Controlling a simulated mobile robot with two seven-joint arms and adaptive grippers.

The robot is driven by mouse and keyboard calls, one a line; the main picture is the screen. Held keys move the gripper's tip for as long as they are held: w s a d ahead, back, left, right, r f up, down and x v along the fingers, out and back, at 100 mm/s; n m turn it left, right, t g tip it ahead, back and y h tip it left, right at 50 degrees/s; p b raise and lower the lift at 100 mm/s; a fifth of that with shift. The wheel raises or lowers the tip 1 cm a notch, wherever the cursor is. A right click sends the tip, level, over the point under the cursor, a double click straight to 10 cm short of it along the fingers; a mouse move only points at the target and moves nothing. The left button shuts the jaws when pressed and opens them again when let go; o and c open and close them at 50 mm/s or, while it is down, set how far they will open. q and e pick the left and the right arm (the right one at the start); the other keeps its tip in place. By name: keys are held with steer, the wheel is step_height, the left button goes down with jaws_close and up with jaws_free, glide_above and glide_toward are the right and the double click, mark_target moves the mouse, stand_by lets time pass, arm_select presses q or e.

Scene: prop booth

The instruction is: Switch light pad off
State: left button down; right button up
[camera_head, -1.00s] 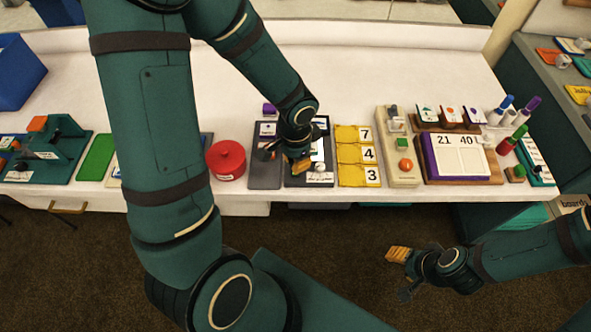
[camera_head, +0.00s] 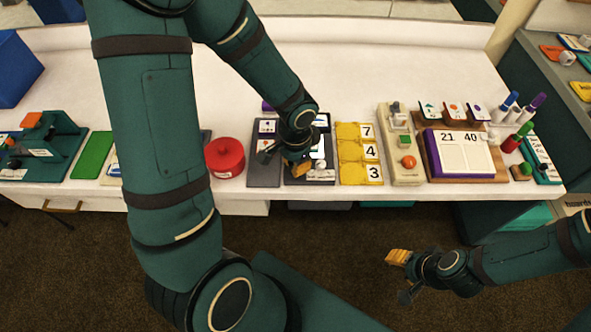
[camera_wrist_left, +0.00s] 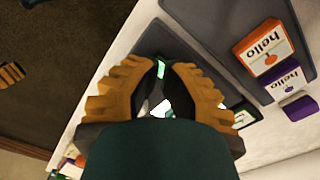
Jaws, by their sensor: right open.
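The dark light pad (camera_head: 325,128) lies near the table's front edge in the head view, with pale panels partly hidden by my left arm and gripper. In the left wrist view, its grey surface (camera_wrist_left: 172,42) lies beyond the fingers, and small bright white and green patches show between them. My left gripper (camera_head: 298,167) is over the pad, pointing down. In the left wrist view its orange ribbed fingers (camera_wrist_left: 160,66) lean together at the tips; whether they touch anything is hidden. My right gripper (camera_head: 398,275) is open and empty, away from the table in front.
A grey board (camera_head: 263,174) and a red round pot (camera_head: 225,158) are left of the pad. Yellow number tiles (camera_head: 348,155), a beige button box (camera_head: 404,176) and a purple-edged board (camera_head: 463,158) stand to the right. The table behind the pad is largely clear.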

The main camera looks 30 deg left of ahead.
arm_select(q)
steer(key=shift+f, duration=0.45)
stand_by(0.6)
steer(key=shift+r, duration=0.1)
steer(key=shift+r+p, duration=2.25)
steer(key=shift+r, duration=0.7)
